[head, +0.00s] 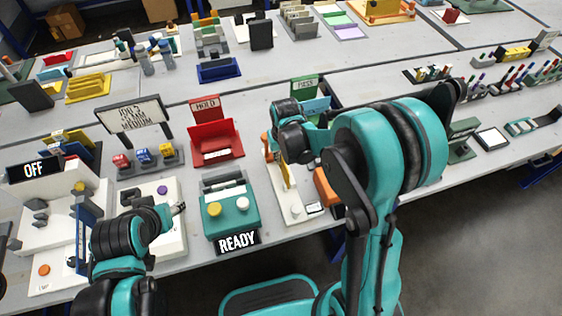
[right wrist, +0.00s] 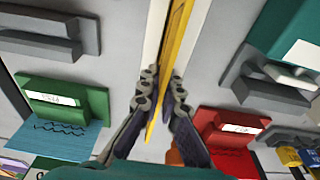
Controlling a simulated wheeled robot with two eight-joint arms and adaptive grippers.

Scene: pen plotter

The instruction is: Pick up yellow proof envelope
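The yellow proof envelope (head: 286,172) stands on edge in a narrow white holder (head: 293,207) right of the green READY box. In the right wrist view the yellow envelope (right wrist: 178,35) is a thin strip running between my right fingers. My right gripper (right wrist: 163,85) has its fingers close together, one on each side of the strip, and appears shut on it. In the head view the right wrist partly hides the envelope's upper part. My left gripper (head: 178,209) is over the white unit at the front left; its finger opening is not clear.
The green READY box (head: 232,215) and the red HOLD tray (head: 215,148) stand left of the envelope. A green-backed tray (head: 305,88) is behind it. An orange block (head: 327,187) is close on its right. The OFF machine (head: 60,205) fills the front left.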

